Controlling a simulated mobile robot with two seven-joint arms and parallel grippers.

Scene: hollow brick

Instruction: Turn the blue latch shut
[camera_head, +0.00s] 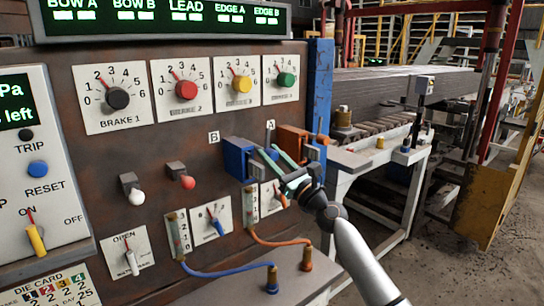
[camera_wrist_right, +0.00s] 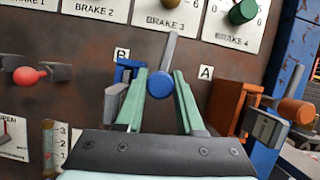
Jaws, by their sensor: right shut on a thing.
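The blue latch (camera_head: 237,158) is mounted on the rusty panel beside the label B. Its blue bracket (camera_wrist_right: 128,70) shows left of my fingers in the right wrist view, with a grey bar and a round blue knob (camera_wrist_right: 160,84) between the fingers. My right gripper (camera_head: 272,158) reaches in from the lower right and is shut on the blue knob. Its pale green fingers (camera_wrist_right: 159,95) stand on either side of the knob. In the head view the fingers partly hide the latch's handle. My left gripper is in neither view.
An orange latch (camera_head: 293,140) by label A sits close to the right of my gripper; it also shows in the wrist view (camera_wrist_right: 231,104). A red-knobbed lever (camera_head: 187,182) and white-knobbed lever (camera_head: 137,196) are left. Brake dials (camera_head: 186,89) are above, hoses below.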

